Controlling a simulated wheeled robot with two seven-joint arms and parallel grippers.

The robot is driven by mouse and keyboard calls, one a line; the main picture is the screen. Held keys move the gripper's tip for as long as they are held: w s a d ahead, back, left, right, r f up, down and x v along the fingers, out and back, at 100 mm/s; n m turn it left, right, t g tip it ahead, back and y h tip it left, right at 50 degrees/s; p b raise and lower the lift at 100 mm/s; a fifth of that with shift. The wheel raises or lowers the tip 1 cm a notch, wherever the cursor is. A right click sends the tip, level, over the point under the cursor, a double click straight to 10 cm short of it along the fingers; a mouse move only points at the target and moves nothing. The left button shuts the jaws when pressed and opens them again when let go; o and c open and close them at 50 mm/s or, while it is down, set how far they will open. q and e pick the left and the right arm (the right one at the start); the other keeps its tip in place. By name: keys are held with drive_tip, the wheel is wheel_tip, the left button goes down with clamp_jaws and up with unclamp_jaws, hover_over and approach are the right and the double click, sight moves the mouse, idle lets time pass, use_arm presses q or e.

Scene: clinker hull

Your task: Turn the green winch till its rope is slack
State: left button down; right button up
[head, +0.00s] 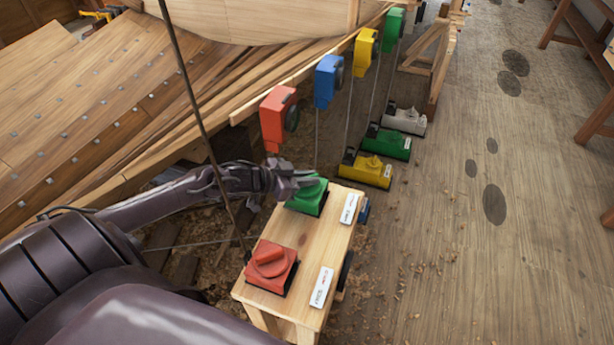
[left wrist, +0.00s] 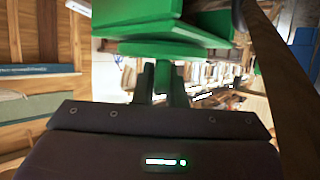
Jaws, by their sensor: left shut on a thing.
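A green winch (head: 309,198) sits on the far end of a small wooden bench. My left gripper (head: 298,182) reaches over it from the left and is shut on its top part, which the gripper partly hides. In the left wrist view, green winch parts (left wrist: 165,28) fill the top middle, and the two dark fingers (left wrist: 162,72) meet the green piece close together. A thin straight line (head: 317,140) runs down from the blue block towards this winch; its lower end is hidden. Another green winch (head: 390,145) stands farther back. My right gripper is not in view.
A red winch (head: 270,268) sits on the near end of the bench (head: 300,275), with white labels beside it. Yellow (head: 367,171) and grey (head: 404,121) winches stand beyond. A dark rope (head: 190,90) crosses near my left arm. The floor at right is mostly clear.

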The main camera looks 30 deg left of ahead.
use_arm(q)
drive_tip(key=c, duration=1.5)
unclamp_jaws()
drive_tip(key=shift+s+a+r, duration=0.1)
drive_tip(key=shift+s+a, duration=0.15)
drive_tip(key=shift+s, duration=0.2)
drive_tip(key=shift+p+v, duration=0.4)
drive_tip(key=shift+v, duration=3)
